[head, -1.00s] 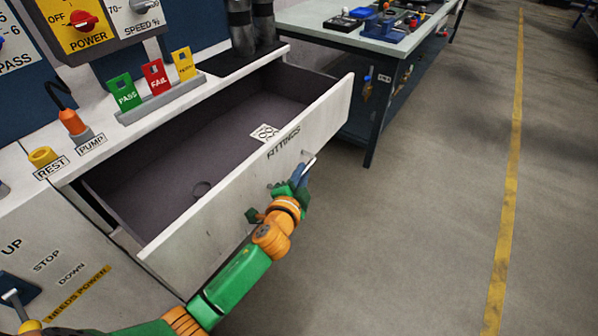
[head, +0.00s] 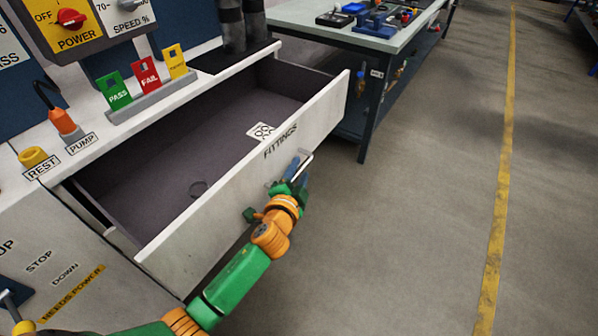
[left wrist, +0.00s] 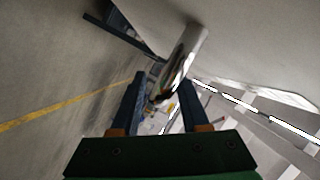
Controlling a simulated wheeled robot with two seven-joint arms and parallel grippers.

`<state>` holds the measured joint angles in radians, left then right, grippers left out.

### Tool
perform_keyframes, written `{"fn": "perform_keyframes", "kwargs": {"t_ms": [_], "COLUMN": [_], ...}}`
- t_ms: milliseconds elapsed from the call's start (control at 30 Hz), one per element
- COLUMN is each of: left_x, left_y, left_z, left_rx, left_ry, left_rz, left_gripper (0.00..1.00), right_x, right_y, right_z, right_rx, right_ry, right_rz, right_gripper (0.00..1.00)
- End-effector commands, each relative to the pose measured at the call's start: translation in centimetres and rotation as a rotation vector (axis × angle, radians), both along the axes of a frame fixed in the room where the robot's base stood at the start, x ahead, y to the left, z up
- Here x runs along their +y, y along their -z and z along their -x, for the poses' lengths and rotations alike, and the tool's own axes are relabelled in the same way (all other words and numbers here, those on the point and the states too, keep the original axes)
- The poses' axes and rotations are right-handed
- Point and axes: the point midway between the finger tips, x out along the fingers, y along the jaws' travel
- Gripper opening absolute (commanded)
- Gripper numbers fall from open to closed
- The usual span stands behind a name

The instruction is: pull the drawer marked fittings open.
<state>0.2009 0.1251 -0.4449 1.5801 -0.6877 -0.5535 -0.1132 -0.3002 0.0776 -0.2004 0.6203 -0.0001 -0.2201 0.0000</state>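The drawer marked fittings (head: 225,196) stands well out of the white bench front, its grey inside (head: 190,150) open to view. My left gripper (head: 298,174) is at the handle. In the left wrist view its two fingers (left wrist: 163,90) are apart, with the shiny handle bar (left wrist: 183,58) at the gap between their tips and space beside it. My right gripper is not in view.
A workbench (head: 350,40) with tools stands behind the drawer. The bench top holds green, red and yellow tags (head: 148,82) and an orange pump plug (head: 63,122). The floor to the right is clear.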

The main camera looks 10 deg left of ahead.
Motion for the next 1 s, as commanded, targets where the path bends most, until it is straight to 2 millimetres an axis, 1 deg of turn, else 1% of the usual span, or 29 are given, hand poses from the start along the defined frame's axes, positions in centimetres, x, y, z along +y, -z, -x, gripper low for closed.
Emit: {"fn": "perform_keyframes", "kwargs": {"t_ms": [67, 167, 300, 400, 500, 1000], "left_x": [0.0, 0.0, 0.1, 0.1, 0.1, 0.1], "left_y": [-0.2, -0.7, -1.2, -1.4, -1.5, -1.5], "left_z": [0.6, 2.6, 5.4, 6.6, 7.0, 6.9], "left_rx": [0.001, 0.003, 0.003, 0.002, 0.001, 0.000], "left_ry": [0.001, 0.001, 0.000, 0.000, 0.000, 0.000], "left_rz": [0.000, 0.002, 0.002, 0.000, -0.001, 0.000], "left_gripper": [0.45, 0.45, 0.45, 0.45, 0.45, 0.45], "right_x": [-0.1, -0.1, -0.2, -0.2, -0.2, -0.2], "right_y": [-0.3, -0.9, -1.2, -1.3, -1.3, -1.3], "right_z": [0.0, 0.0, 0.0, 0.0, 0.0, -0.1], "right_rx": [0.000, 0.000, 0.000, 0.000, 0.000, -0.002], "right_ry": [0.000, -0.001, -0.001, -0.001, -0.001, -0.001], "right_rz": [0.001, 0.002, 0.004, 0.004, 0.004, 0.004], "right_gripper": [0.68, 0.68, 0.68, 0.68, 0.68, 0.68]}}
